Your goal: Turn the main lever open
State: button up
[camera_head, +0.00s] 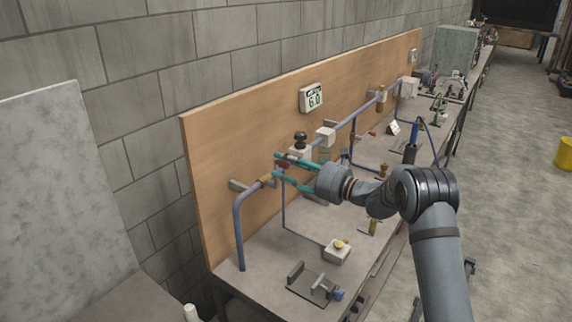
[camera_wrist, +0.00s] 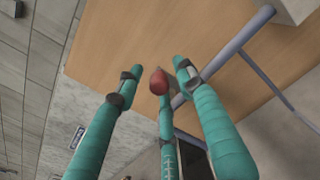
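A red lever end (camera_wrist: 158,82) shows in the wrist view between the teal fingertips of my gripper (camera_wrist: 157,67). The fingers stand apart around it, and I see no clear contact. In the head view, my gripper (camera_head: 277,165) reaches from the right to the pipework in front of the wooden board, its fingers spread. A small red part (camera_head: 283,162) shows by the upper fingertip there, probably the same lever. The rest of the lever and its valve body are largely hidden by the fingers.
A blue-grey pipe (camera_head: 240,230) bends up from the workbench (camera_head: 265,265) to a brass fitting (camera_head: 266,180). A black knob (camera_head: 300,139) stands just above the gripper. A display (camera_head: 312,98) reading 6.0 hangs on the wooden board (camera_head: 225,145). A metal fixture (camera_head: 313,287) sits at the bench front.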

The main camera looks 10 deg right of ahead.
jog(key=shift+c, duration=0.8)
jog(key=c, duration=0.7)
grip_shut()
